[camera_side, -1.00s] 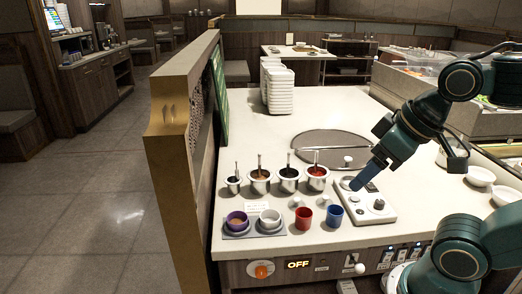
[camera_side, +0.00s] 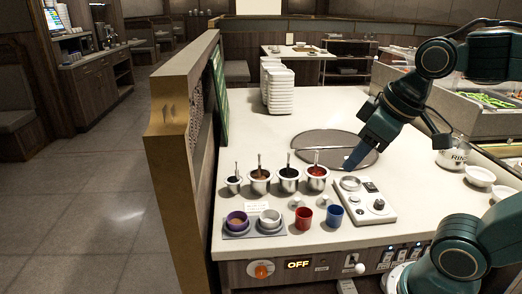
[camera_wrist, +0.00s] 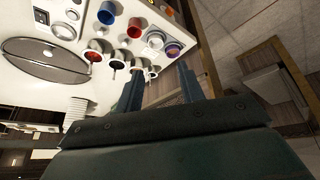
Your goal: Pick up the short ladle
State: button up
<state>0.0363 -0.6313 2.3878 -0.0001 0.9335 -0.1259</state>
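The leftmost and smallest pot (camera_side: 233,188) holds a short dark-tipped ladle (camera_side: 236,169). The others are a brown-sauce pot (camera_side: 260,186), a dark-sauce pot (camera_side: 289,184) and a red-sauce pot (camera_side: 317,183). Which ladle is the short one is not certain; the leftmost looks shortest. My gripper (camera_side: 348,168) is right of the red-sauce pot, above the counter, apart from every ladle. In the wrist view its fingers (camera_wrist: 160,72) are spread and empty.
Purple and white cups (camera_side: 237,219) sit on a grey tray in front of the pots. A red cup (camera_side: 303,217) and a blue cup (camera_side: 334,215) stand beside them. A control panel (camera_side: 383,213) lies right, a round grey lid (camera_side: 310,145) behind, stacked white dishes (camera_side: 281,95) farther back.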

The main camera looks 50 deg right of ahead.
jog(key=w+d+r+n+g, duration=0.1)
jog(key=w+d+n, duration=0.3)
jog(key=w, duration=0.5)
jog(key=w+d+r+n+g, duration=0.15)
jog(key=w+d, duration=0.35)
jog(key=w, duration=0.5)
jog(key=w+d+f+n+g, duration=0.2)
jog(key=w+d+f+n, duration=0.4)
jog(key=w+d+f, duration=0.5)
jog(key=d+f, duration=0.1)
jog(key=d, duration=0.2)
jog(key=shift+w+d+g, duration=0.35)
jog(key=shift+f, duration=0.2)
jog(key=shift+f, duration=4.2)
